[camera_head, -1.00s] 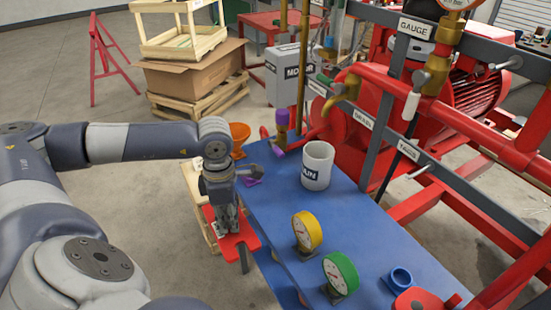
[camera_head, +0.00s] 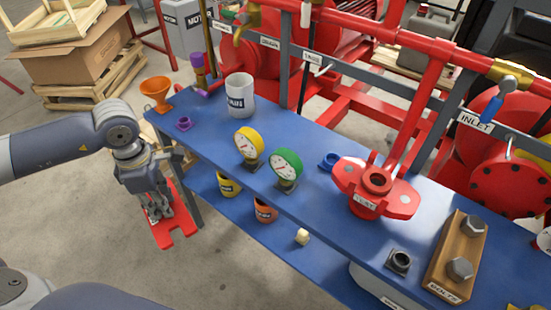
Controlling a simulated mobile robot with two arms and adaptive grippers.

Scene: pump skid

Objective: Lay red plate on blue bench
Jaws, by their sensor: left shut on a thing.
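My left gripper (camera_head: 157,212) points down and is shut on the red plate (camera_head: 176,238), a flat piece with notches in its end. Gripper and plate are in front of the blue bench (camera_head: 215,143), near its left end, off the bench top. The plate's upper part is partly hidden by the gripper. The bench top runs from upper left to lower right. My right gripper does not show.
On the bench stand an orange funnel (camera_head: 155,92), white mug (camera_head: 240,97), yellow gauge (camera_head: 248,142), green gauge (camera_head: 286,164), red flanged part (camera_head: 375,190) and wooden bolt block (camera_head: 455,258). A lower shelf holds small cups.

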